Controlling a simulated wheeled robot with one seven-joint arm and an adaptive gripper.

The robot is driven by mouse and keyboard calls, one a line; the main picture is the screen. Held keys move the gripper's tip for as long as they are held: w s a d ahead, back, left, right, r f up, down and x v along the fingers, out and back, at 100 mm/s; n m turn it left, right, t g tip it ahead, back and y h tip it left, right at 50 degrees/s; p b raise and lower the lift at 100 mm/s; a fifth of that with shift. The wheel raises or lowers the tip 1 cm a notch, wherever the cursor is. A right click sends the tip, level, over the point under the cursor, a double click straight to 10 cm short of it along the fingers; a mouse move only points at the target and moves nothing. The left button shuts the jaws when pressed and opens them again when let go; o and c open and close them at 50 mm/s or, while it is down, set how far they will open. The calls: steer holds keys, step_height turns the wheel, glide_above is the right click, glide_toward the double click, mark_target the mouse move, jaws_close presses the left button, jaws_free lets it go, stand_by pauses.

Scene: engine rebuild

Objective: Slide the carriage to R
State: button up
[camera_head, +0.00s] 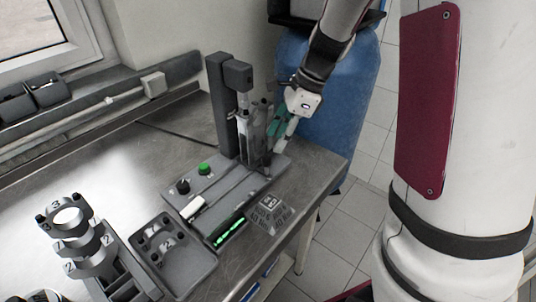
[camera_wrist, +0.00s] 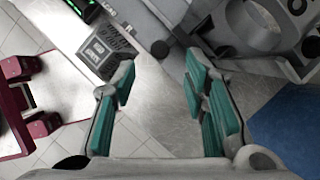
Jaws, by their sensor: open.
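A grey bench machine (camera_head: 222,110) with a column and a long base stands on the steel table. A grey carriage-like block (camera_head: 254,132) sits at the base's far end, below the spindle head. In the wrist view a grey part with a round opening (camera_wrist: 232,35), seemingly the same block, fills the upper right. My gripper (camera_head: 280,122) is at the right of this block; contact cannot be told from the head view. In the wrist view my gripper (camera_wrist: 160,72) is open, its teal pads apart with bare steel tabletop between them. No R mark is readable.
The base carries a green button (camera_head: 204,168), a black knob (camera_head: 183,186) and a green-lit display (camera_head: 229,231). A small dark block with markings (camera_head: 269,213) stands near the table edge. A tray (camera_head: 172,255) and numbered ring caps (camera_head: 75,240) are at left. A blue barrel (camera_head: 335,110) stands behind.

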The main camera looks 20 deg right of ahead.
mark_target(268, 157)
steer(key=x, duration=0.7)
jaws_close()
